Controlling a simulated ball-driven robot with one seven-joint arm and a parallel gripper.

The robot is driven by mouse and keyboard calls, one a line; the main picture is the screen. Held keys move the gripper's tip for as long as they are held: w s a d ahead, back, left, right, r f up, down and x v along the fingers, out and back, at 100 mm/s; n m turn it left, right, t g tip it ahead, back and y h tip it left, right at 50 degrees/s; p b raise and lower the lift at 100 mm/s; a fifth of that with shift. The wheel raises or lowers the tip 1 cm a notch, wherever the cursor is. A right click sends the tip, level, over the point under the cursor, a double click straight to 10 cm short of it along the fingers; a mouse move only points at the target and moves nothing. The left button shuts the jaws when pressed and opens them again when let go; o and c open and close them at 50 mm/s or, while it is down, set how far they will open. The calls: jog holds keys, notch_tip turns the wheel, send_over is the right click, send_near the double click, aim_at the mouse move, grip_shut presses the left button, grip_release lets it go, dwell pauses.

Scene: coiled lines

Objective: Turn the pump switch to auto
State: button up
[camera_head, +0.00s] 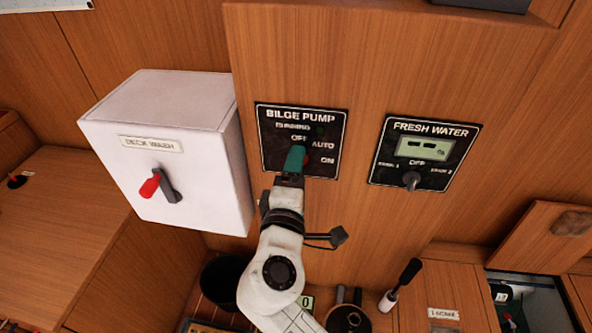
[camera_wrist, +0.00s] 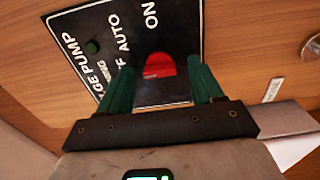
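The black BILGE PUMP panel (camera_head: 336,119) is on the wooden wall. It carries the labels OFF, AUTO and ON. My gripper (camera_head: 295,153) is in front of it and covers most of the switch. In the wrist view, the red pump switch (camera_wrist: 160,66) shows between the two green fingers of my gripper (camera_wrist: 161,72). The fingers stand apart, with a gap on each side of the red part, so the gripper is open. Which label the switch points to cannot be told. The panel also fills the top of the wrist view (camera_wrist: 180,25).
A white DECK WASH box (camera_head: 190,190) with a red-tipped lever (camera_head: 150,186) juts out at the left. A FRESH WATER panel (camera_head: 388,172) with a grey knob (camera_head: 411,180) is at the right. A dark bucket (camera_head: 222,280) and other items stand below.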

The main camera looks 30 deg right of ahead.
jog(key=c, duration=1)
jog(key=shift+f, duration=0.1)
jog(key=shift+c, duration=0.2)
